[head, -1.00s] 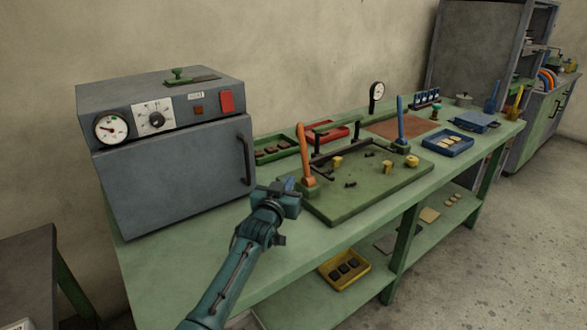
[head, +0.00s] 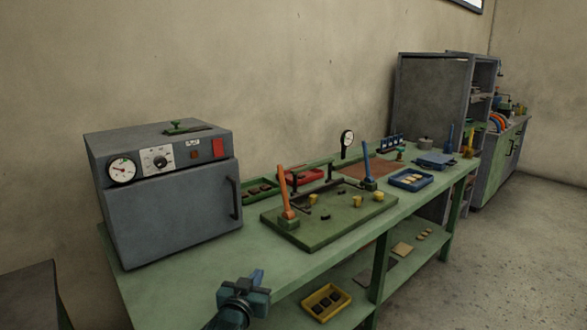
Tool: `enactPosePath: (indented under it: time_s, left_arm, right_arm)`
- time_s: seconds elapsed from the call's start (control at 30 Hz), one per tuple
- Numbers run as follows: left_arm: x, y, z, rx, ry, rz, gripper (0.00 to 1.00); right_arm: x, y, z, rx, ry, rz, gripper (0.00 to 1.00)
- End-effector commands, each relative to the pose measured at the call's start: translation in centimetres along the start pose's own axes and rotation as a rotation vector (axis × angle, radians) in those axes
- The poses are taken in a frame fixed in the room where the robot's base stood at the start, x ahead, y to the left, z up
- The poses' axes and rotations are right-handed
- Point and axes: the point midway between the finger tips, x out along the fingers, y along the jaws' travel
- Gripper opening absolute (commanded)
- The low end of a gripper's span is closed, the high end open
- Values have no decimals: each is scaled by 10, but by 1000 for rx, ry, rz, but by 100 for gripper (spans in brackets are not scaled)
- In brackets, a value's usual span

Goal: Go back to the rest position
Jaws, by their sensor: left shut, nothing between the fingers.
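My left gripper (head: 254,283) shows at the bottom of the head view, in front of the green bench's front edge as seen here. It is teal, shut and empty. It is apart from the green fixture board (head: 325,229), which lies up and to the right of it on the bench. My right gripper is not in view.
A grey oven (head: 172,210) with a gauge stands on the left of the green bench (head: 190,269). The board carries an orange lever (head: 284,190) and a blue lever (head: 367,160). A yellow tray (head: 326,303) sits on the lower shelf. Open floor lies at right.

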Motion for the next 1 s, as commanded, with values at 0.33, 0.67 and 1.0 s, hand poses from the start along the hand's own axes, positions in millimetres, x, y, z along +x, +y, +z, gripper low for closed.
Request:
enactPosePath:
  time_s: [0.33,0.67,1.0]
  left_arm:
    - [-154,-2,102,-1,-233,-4,0]
    - [-322,20,128,-5,-453,50,0]
    - [-358,28,125,-10,-503,70,0]
  right_arm:
    - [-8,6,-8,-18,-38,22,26]
    - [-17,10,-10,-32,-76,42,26]
    - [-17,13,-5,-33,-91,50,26]
